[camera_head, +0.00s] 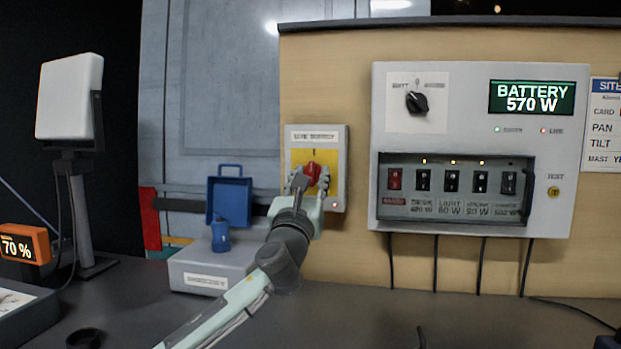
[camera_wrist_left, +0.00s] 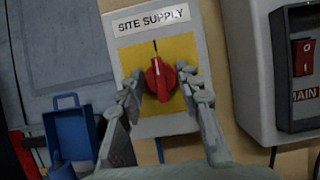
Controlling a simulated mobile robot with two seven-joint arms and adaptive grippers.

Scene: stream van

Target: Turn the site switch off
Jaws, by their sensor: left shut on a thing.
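The site switch is a red rotary knob (camera_wrist_left: 160,79) on a yellow plate (camera_wrist_left: 184,48) in a grey box labelled "SITE SUPPLY" (camera_head: 337,151). In the wrist view the knob stands close to upright, tilted slightly, below a dark mark on the plate. My left gripper (camera_head: 309,181) is at the knob, with one finger on each side; the same gripper fills the lower wrist view (camera_wrist_left: 163,92). It is shut on the knob. In the head view the gripper hides the knob's lower part. A small red light shows at the box's lower right. My right gripper is not in view.
A grey power panel (camera_head: 550,205) with a black selector, several switches and a "BATTERY 570 W" display (camera_head: 531,97) is right of the switch box. A blue open box (camera_head: 230,200) and blue padlock-like item (camera_head: 220,236) sit left, near my arm. Cables hang below the panel.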

